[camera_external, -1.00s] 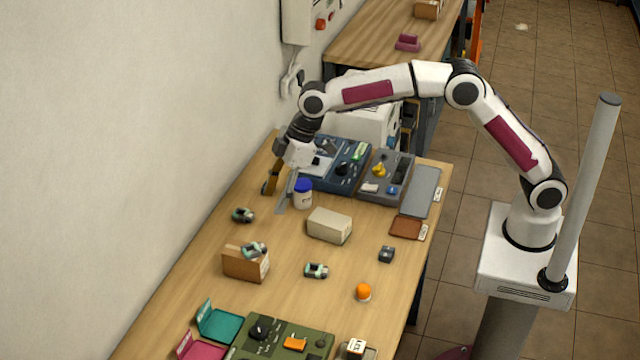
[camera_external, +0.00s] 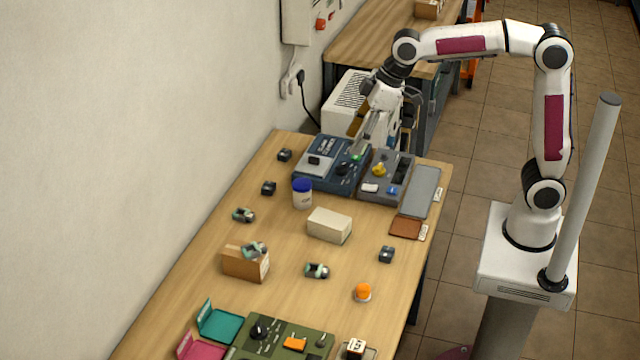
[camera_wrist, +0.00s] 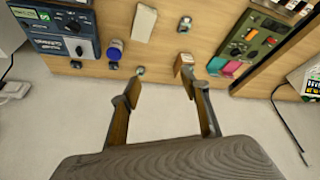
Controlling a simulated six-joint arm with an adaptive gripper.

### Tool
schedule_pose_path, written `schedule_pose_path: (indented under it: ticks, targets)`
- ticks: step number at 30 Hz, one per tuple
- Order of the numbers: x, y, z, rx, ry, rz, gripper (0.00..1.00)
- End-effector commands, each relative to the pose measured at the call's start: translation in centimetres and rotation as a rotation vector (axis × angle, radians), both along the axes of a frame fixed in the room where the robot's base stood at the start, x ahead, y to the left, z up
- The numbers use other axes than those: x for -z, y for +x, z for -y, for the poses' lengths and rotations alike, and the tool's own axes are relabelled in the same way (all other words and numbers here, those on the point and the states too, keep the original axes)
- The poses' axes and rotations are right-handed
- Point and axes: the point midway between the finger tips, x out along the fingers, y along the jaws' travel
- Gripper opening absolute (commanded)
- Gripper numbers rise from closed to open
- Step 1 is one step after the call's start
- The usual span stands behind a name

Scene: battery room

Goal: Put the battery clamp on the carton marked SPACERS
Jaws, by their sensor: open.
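Several small grey-green clamp-like pieces are in the external view. One (camera_external: 244,215) lies on the bench near the wall, one (camera_external: 254,249) sits on top of the brown carton (camera_external: 240,265), and one (camera_external: 317,270) lies right of that carton. The brown carton has a white label, too small to read; it also shows in the wrist view (camera_wrist: 186,60). A cream carton (camera_external: 330,225) stands farther back. I cannot read which is marked SPACERS. My gripper (camera_external: 360,132) is open and empty, raised above the blue device; its spread fingers show in the wrist view (camera_wrist: 163,82).
A blue-lidded jar (camera_external: 302,194), a blue device (camera_external: 331,163) and a grey tray (camera_external: 386,178) stand at the bench's back. Small black blocks (camera_external: 268,187) lie near the wall. Bare wood lies between.

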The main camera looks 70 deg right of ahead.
Motion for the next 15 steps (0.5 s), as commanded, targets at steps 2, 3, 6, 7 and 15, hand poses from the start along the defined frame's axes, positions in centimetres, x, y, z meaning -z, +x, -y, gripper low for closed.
schedule_pose_path:
  ticks: [2,3,6,7,15]
  targets:
    - [-0.5,-1.7,1.2,0.028,0.001,0.005,0.45]
    - [-0.7,-2.5,1.7,0.04,0.002,0.007,0.45]
    - [-0.9,-4.6,2.9,0.073,0.003,0.011,0.45]
    - [-0.9,-5.2,3.2,0.083,0.003,0.012,0.45]
    - [-0.8,-10.9,6.1,0.171,0.008,0.024,0.45]
